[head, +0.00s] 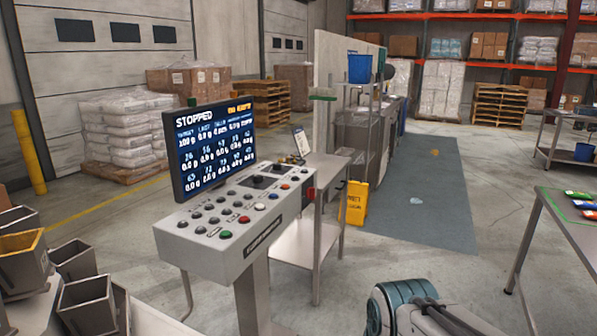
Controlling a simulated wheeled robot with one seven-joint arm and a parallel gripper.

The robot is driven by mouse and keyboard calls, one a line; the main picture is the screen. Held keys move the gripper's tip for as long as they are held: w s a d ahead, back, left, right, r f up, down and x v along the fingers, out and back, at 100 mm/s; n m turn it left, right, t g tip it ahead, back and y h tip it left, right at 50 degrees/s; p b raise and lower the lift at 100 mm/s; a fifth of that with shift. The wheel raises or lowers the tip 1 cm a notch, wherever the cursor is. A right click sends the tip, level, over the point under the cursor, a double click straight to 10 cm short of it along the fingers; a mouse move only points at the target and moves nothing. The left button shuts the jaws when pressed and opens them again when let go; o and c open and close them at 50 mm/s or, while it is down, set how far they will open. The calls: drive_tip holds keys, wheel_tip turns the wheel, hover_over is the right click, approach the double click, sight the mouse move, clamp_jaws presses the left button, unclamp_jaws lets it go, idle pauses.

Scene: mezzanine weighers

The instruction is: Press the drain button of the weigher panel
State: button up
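The weigher panel (182,237) is a light grey sloped console on a metal post, left of the middle in the head view. Its top carries rows of mostly dark round buttons, with a green button (225,234), a red button (244,219) and an orange-red button (285,186) among them. The button labels are too small to read, so I cannot tell which one is the drain button. A screen (215,146) behind the buttons reads "STOPPED". My arm shows at the bottom, right of the panel and apart from it. My gripper is not in view.
A metal side table (322,166) stands right behind the panel, with a yellow floor sign (355,202) beyond it. Grey metal buckets (88,304) fill the lower left. A table (568,226) with coloured packets is at the right.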

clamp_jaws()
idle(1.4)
